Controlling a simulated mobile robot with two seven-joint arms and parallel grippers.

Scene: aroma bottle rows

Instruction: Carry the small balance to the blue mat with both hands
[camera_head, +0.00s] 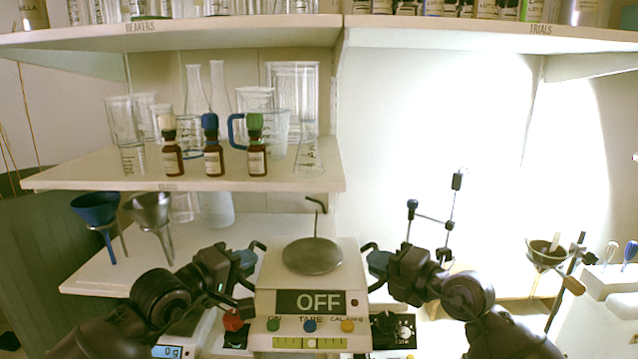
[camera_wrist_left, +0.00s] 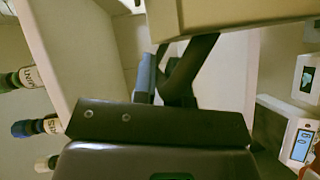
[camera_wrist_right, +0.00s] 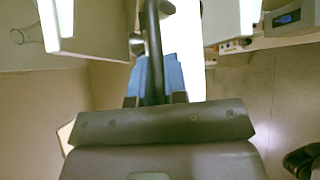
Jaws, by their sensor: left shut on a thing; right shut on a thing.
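The small balance (camera_head: 310,289) is a cream box with a round metal pan on top and a display reading OFF. It is at the centre of the head view, between my two grippers. My left gripper (camera_head: 256,256) is shut on the black handle at its left side, and my right gripper (camera_head: 368,256) is shut on the handle at its right side. In the left wrist view the blue-tipped fingers (camera_wrist_left: 165,80) close on the dark handle. In the right wrist view the fingers (camera_wrist_right: 158,80) close on a dark bar. I see no blue mat in these views.
A shelf (camera_head: 120,178) above left holds glassware and several brown bottles. A lower shelf (camera_head: 120,280) holds a blue funnel (camera_head: 96,212) and a grey funnel (camera_head: 150,212). Another scale (camera_head: 172,350) is at lower left. A stand with a funnel (camera_head: 546,254) is at right.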

